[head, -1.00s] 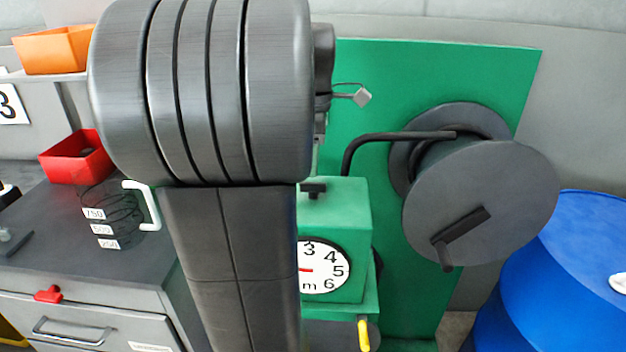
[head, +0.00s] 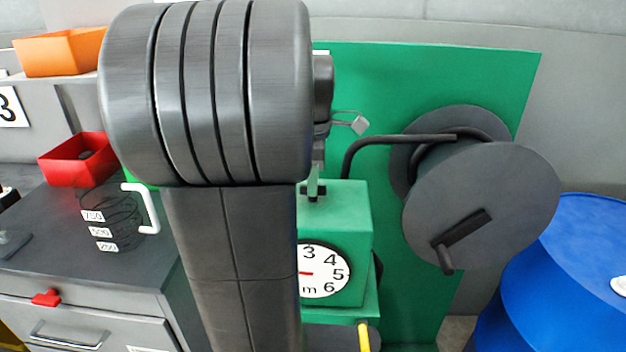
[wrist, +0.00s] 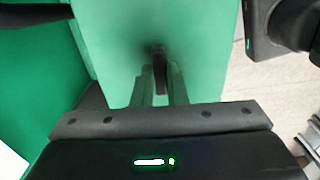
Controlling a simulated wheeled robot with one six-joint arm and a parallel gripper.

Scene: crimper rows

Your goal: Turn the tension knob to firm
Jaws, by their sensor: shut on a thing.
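The black tension knob (head: 313,195) stands on top of the green box (head: 340,210) with the round dial. My gripper (head: 317,185) has come down onto the knob from above; my arm hides much of this spot in the head view. In the wrist view my gripper's fingers (wrist: 160,82) stand on either side of the knob's dark bar (wrist: 159,62) and are shut on it. The bar runs roughly up and down in that view. No firm mark or scale for the knob can be made out.
A white-faced dial (head: 325,270) and a yellow lever (head: 363,336) are on the green machine. A bent black bar (head: 400,138) and a large grey reel (head: 480,205) are to the right. A blue drum (head: 560,280) stands at far right; a grey cabinet (head: 100,250) at left.

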